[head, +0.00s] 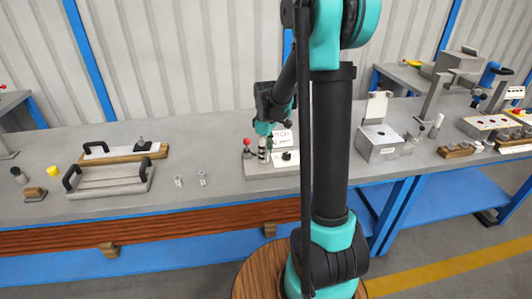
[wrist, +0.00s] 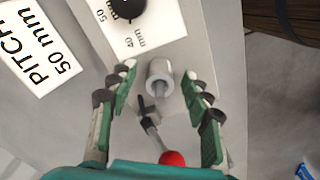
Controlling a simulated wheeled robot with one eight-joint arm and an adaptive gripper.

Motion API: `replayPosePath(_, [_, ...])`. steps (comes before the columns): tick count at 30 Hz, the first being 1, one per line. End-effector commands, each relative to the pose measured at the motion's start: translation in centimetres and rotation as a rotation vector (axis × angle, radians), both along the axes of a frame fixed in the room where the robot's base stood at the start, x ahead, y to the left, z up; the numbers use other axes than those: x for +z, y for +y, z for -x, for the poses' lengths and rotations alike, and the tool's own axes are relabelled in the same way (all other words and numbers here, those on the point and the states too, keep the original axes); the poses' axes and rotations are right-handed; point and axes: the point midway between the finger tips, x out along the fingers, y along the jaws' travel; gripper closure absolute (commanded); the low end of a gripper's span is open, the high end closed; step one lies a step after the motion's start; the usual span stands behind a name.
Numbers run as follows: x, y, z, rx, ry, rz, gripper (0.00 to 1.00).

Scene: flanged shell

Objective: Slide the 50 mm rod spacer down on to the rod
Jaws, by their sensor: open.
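My gripper (wrist: 158,77) is open, its two padded fingers spread to either side of a grey cylindrical sleeve (wrist: 159,70), which looks like a spacer. Gaps show between the sleeve and both fingers. The sleeve stands on the fixture's grey plate, with a narrow round core at the centre of its end, perhaps the rod; I cannot tell how far down it sits. In the head view my gripper (head: 265,150) points down over the fixture (head: 262,171), and its fingers largely hide the sleeve. Two small light-grey cylinders stand apart on the bench, a left one (head: 178,181) and a right one (head: 202,178).
A red-ball lever (wrist: 172,158) stands close to the sleeve, between the fingers. A black knob (wrist: 127,8) with a 40/50 mm scale and a "PITCH 50 mm" plate (wrist: 35,45) are beside it. A handled tray (head: 108,180) lies left on the bench.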

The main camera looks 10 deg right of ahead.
Motion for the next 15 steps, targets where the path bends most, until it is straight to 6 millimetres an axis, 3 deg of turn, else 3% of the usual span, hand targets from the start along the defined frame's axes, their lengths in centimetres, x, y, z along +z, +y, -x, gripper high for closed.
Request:
replayPosePath(5, [1.4, 0.0, 0.0, 0.000, 0.000, 0.000, 0.51])
replayPosePath(15, [7.9, 0.0, 0.0, 0.000, 0.000, 0.000, 0.51])
